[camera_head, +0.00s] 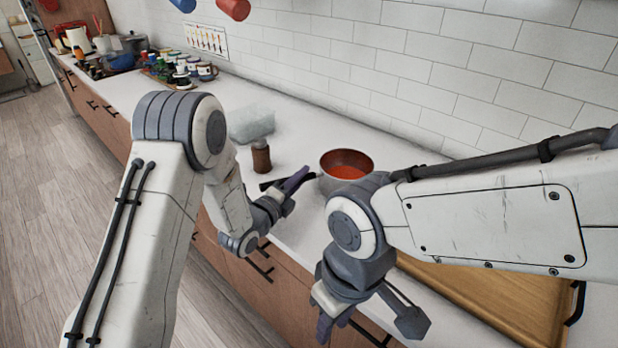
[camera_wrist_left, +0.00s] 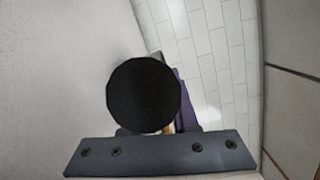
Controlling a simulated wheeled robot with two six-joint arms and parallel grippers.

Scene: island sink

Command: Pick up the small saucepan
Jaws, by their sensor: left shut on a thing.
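The small saucepan (camera_head: 326,184) is a metal pan with red contents, near the middle of the head view. Its dark handle points left toward my left gripper (camera_head: 292,184), which is shut on the handle. In the left wrist view the handle's round black end (camera_wrist_left: 143,95) faces the camera and hides most of the fingers. I cannot tell whether the pan's base touches the counter, since my right arm covers part of the pan. My right gripper (camera_head: 368,318) is open and empty, lower in the picture near the counter's front edge.
A small brown bottle (camera_head: 261,157) and a clear container (camera_head: 252,124) stand left of the saucepan on the white counter. A wooden board (camera_head: 500,297) lies at the lower right. Mugs and jars (camera_head: 180,68) stand farther back. A tiled wall (camera_head: 420,75) runs behind.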

